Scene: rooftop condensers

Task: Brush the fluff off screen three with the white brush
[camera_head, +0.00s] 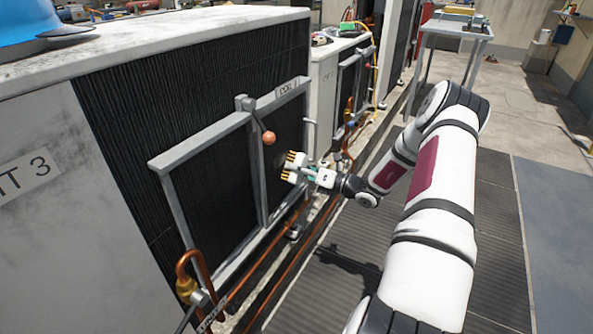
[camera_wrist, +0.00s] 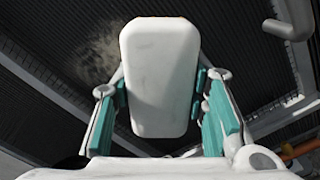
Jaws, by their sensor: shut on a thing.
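My gripper (camera_head: 308,173) is shut on the white brush (camera_head: 297,163), in front of the right part of the framed screen. The brush's yellow-orange bristles point left toward the screen; I cannot tell whether they touch it. In the wrist view the brush's pale back (camera_wrist: 160,78) stands between the teal finger pads of my gripper (camera_wrist: 160,100). The dark screen (camera_head: 209,180) sits in a grey frame on the unit whose partly visible label ends in 3. A greyish-brown patch of fluff (camera_wrist: 97,55) clings to the dark mesh, left of the brush in the wrist view.
A lever with an orange ball knob (camera_head: 269,138) sticks out from the frame above the brush. A grey handle (camera_wrist: 290,25) is at upper right in the wrist view. Copper pipes (camera_head: 262,270) run below the screen. A blue hard hat (camera_head: 40,25) lies on the unit.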

